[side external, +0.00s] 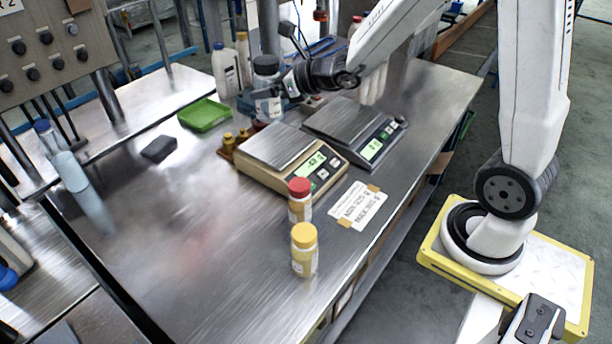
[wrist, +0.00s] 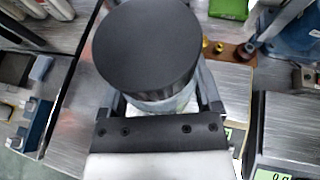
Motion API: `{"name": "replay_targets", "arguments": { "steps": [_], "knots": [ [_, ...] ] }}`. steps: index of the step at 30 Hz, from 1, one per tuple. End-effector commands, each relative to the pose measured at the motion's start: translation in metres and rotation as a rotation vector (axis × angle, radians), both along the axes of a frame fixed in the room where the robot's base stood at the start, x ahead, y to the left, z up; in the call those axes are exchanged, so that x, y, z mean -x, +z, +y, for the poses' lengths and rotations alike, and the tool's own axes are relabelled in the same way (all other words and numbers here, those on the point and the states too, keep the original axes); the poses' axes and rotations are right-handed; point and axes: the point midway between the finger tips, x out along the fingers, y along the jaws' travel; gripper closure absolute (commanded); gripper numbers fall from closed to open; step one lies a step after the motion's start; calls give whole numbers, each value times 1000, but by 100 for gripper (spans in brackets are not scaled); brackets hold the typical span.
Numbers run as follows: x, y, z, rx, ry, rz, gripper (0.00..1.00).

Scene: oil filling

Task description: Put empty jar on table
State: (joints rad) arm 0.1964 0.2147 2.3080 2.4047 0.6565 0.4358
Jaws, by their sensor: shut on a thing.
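A jar with a black lid (side external: 266,64) is held upright at the back of the metal table (side external: 160,225). In the wrist view its round black lid (wrist: 147,45) fills the upper middle, and a strip of the clear-looking body (wrist: 170,103) shows below it. My gripper (side external: 281,88) is shut around the jar's side, with a finger on each side of it in the wrist view (wrist: 163,98). The jar appears to be above the table among the things at the back. Its base and any contents cannot be made out clearly.
Two scales (side external: 291,160) (side external: 356,132) stand near the middle. A red-capped jar (side external: 300,203) and a yellow-capped jar (side external: 304,254) stand near the front edge. The left table area is mostly clear.

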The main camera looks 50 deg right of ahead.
Motion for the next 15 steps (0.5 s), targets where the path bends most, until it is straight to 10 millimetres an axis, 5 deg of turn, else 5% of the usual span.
{"name": "replay_targets", "arguments": {
  "steps": [15],
  "knots": [
    [-59, -48, -108, -2, -176, 3, 75]
  ]
}}
